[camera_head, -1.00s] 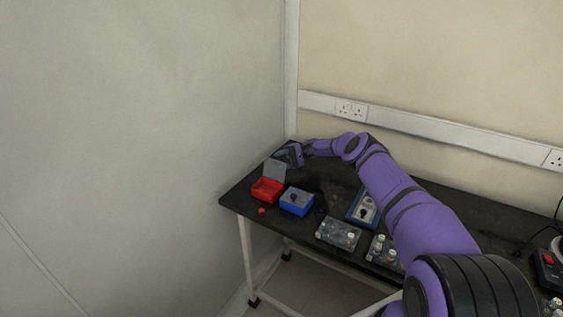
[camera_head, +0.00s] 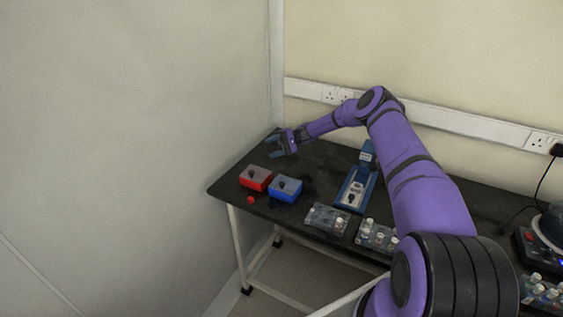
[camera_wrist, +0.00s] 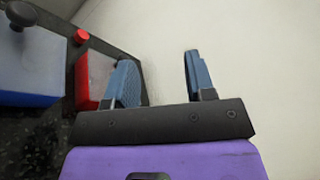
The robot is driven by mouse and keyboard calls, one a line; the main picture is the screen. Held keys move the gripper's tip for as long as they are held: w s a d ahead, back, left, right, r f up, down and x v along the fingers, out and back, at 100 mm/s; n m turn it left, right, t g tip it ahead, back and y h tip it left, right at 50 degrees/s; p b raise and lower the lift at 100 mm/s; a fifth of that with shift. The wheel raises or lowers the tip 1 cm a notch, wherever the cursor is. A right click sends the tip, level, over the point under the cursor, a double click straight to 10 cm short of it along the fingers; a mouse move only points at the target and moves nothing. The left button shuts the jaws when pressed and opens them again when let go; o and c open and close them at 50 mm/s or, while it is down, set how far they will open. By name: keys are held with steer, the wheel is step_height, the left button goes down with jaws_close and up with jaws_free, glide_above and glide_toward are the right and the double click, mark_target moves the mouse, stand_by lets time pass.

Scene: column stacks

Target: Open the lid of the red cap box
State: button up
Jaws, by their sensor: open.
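The red cap box (camera_head: 256,184) sits near the table's left end. Its grey lid (camera_head: 254,173) appears to lie down over the box, with a dark knob on it. In the wrist view, the box's red side (camera_wrist: 84,84) shows at the left, partly hidden behind a finger. My gripper (camera_head: 280,147) is behind and to the right of the red box, apart from it in the head view. In the wrist view, my gripper (camera_wrist: 158,58) has its two blue fingers spread with nothing between them.
A blue box (camera_head: 285,193) with a grey lid and black knob stands right beside the red box; it also shows in the wrist view (camera_wrist: 30,98). A small red cap (camera_head: 250,200) lies in front. Racks of vials (camera_head: 327,219) and a blue device (camera_head: 356,190) stand further right. Walls border the table.

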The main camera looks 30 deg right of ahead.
steer(key=s+a, duration=0.1)
steer(key=s, duration=0.9)
steer(key=shift+s+a+r, duration=0.2)
steer(key=shift+s+r, duration=0.05)
steer(key=shift+r, duration=0.2)
steer(key=s+a+r+n+t+h, duration=0.1)
steer(key=s+a+r+h, duration=0.1)
steer(key=s+r+h, duration=0.5)
steer(key=s+a+r+h, duration=0.2)
steer(key=s+r, duration=0.1)
steer(key=r, duration=0.7)
steer(key=s+a+r+n+t+h, duration=0.1)
steer(key=s+a+r+h, duration=0.1)
steer(key=s+r+h, duration=0.5)
steer(key=s+d+r+t+h, duration=0.1)
steer(key=s+r+t, duration=0.3)
steer(key=s, duration=0.6)
steer(key=s+d+r+t+h, duration=0.1)
steer(key=s+r+t, duration=0.3)
steer(key=s+r, duration=0.4)
steer(key=s, duration=0.3)
steer(key=shift+s+r, duration=0.3)
steer(key=shift+r, duration=0.1)
